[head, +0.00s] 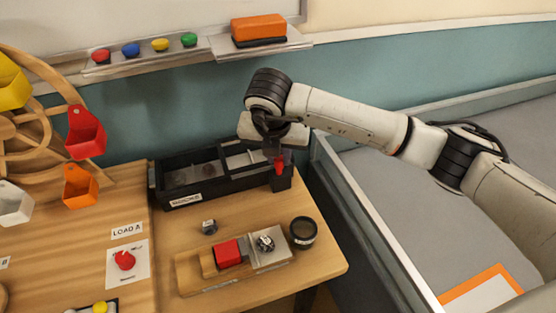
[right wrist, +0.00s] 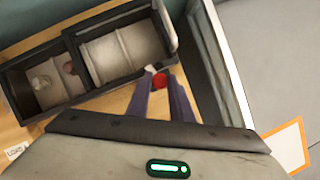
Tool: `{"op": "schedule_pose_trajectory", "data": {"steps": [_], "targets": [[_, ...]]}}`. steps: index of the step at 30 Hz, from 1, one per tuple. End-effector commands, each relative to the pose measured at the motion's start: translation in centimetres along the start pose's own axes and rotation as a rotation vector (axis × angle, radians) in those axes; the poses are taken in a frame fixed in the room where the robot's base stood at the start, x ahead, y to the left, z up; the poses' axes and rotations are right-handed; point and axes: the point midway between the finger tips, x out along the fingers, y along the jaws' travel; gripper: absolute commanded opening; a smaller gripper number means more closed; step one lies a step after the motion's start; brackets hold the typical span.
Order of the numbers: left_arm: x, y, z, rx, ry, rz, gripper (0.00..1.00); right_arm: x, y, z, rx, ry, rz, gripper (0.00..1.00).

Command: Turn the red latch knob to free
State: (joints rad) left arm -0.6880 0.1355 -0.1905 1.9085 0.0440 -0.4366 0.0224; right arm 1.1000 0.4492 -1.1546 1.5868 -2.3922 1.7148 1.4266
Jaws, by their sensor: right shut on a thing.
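A red knob (head: 125,260) sits on a white marked card (head: 141,272) on the wooden board at the left, below the LOAD A label; the card's small print is too small to read. My right gripper (head: 278,154) is far to the right of that knob, over the right end of the black box. It is shut on a red-topped upright thing (head: 280,167), whose round red top shows between the fingertips in the right wrist view (right wrist: 160,82). The lower part of this thing is at the box's corner. My left gripper is not in view.
A wheel with colored buckets (head: 85,132) stands at the left. The black divided box (head: 185,198) is against the wall. In front are a wooden block with a red piece (head: 228,253), a dark round cup (head: 303,232) and a small dark cube (head: 209,227). A grey-walled bed (head: 375,235) lies right.

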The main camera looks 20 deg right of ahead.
Motion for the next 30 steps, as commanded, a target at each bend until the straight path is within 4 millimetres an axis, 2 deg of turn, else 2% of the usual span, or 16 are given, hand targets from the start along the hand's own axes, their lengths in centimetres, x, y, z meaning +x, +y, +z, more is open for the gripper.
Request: {"op": "schedule_pose_trajectory", "data": {"steps": [1, 6, 18, 30], "targets": [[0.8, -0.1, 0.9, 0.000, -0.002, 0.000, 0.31, 0.4, -0.1, -0.1, -0.038, -0.004, 0.017, 0.00], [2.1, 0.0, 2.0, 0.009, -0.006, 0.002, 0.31, 0.5, -0.2, -0.1, -0.187, -0.004, 0.080, 0.00], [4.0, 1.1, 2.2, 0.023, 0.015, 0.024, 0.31, 0.3, -0.5, 0.1, -0.511, -0.003, 0.213, 0.00], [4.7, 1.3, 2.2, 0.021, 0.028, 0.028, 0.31, 0.1, -0.5, 0.2, -0.697, -0.001, 0.290, 0.00]]}}
